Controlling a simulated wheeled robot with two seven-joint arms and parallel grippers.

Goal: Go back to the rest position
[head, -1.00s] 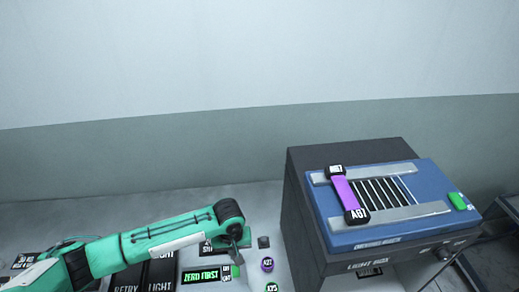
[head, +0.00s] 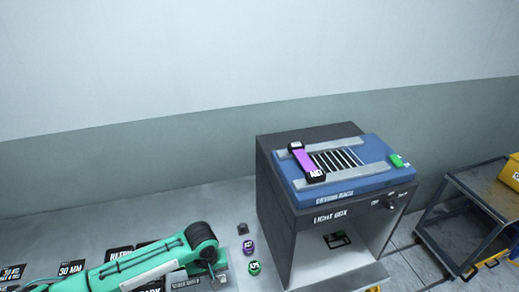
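My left arm reaches in from the lower left in green, ending in a black-capped joint. Its grey end (head: 217,271) points down beside small lettered items on the bench; the fingers are too small and hidden to read. My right gripper is out of view. A magenta strip (head: 308,162) with black lettered end blocks lies across the left part of a blue rack (head: 345,190). The rack rests on top of the dark light box (head: 272,195), and nothing of mine touches it.
A purple-topped round item (head: 248,247) and a green-topped one (head: 254,267) stand between my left arm and the light box. Black label plates (head: 72,268) lie on the pale bench.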

